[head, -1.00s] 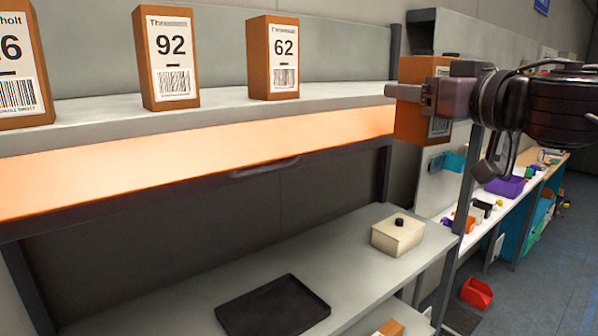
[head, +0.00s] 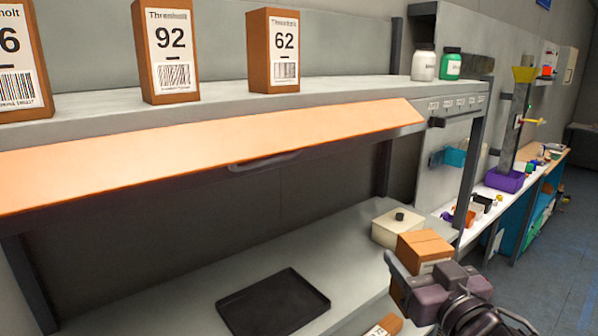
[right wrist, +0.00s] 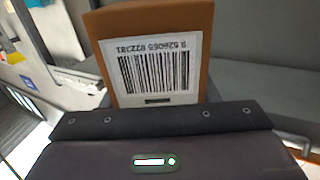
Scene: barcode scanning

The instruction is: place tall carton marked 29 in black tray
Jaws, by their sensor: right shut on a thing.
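My right gripper (head: 412,268) is shut on an orange-brown carton (head: 425,245) at the lower right of the head view. In the right wrist view the carton (right wrist: 203,65) shows a white label with a barcode, upside down; its large number is hidden. The carton is in front of the lower shelf's right end, and I cannot tell whether it touches anything. The black tray (head: 272,300) lies flat and empty on the lower shelf, to the left of my gripper. My left gripper is not in view.
A cream box with a black knob (head: 397,228) stands beside the held carton. Cartons marked 92 (head: 170,50) and 62 (head: 272,50) stand on the upper shelf. Another carton (head: 384,327) shows at the bottom edge. The shelf around the tray is clear.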

